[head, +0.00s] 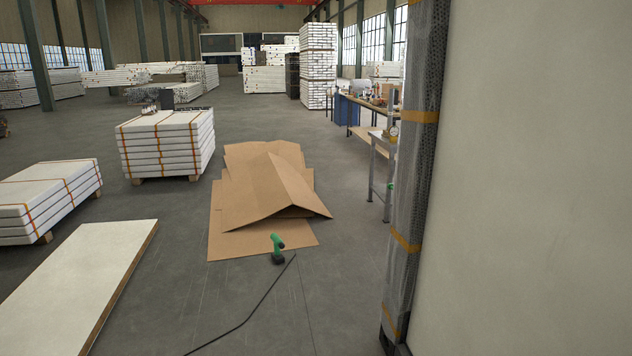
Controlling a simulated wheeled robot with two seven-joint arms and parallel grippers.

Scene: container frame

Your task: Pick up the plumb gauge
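I cannot make out the plumb gauge for certain. A small upright device with a round, dial-like part (393,131) stands on a narrow metal side table (381,143) at the right, partly hidden by the wrapped post; it is too small to identify. Several small items lie on the workbench (369,104) behind it, also too small to name. Neither of my grippers is in view.
A large pale panel (530,180) and wrapped post (412,170) block the right side. A green drill (277,247) with a trailing cable lies before flattened cardboard (262,190). Strapped stacks (165,145) and a board (80,280) stand left. Floor between is partly clear.

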